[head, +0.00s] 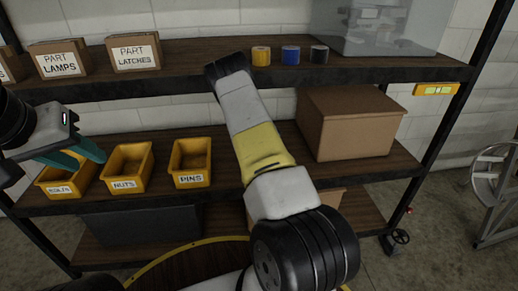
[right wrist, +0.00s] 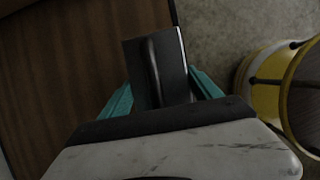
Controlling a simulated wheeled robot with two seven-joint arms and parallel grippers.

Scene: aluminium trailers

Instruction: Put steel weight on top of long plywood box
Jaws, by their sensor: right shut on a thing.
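In the right wrist view my right gripper (right wrist: 160,92) is shut on a dark grey block with a ridge down its face, which looks like the steel weight (right wrist: 172,62). Its teal fingers are on both sides of it. The right gripper is out of the head view. My left gripper (head: 80,156) is open and empty, in front of the bolts and nuts bins. I cannot surely pick out the long plywood box. A tan box (head: 326,198), partly hidden by my arm, is on the bottom shelf.
A brown carton (head: 350,125) and yellow bins (head: 190,160) stand on the middle shelf. Tape rolls (head: 290,55) and labelled boxes (head: 134,52) are on the top shelf. In the wrist view, a brown wooden surface (right wrist: 70,70) is left and a yellow round object (right wrist: 262,80) right.

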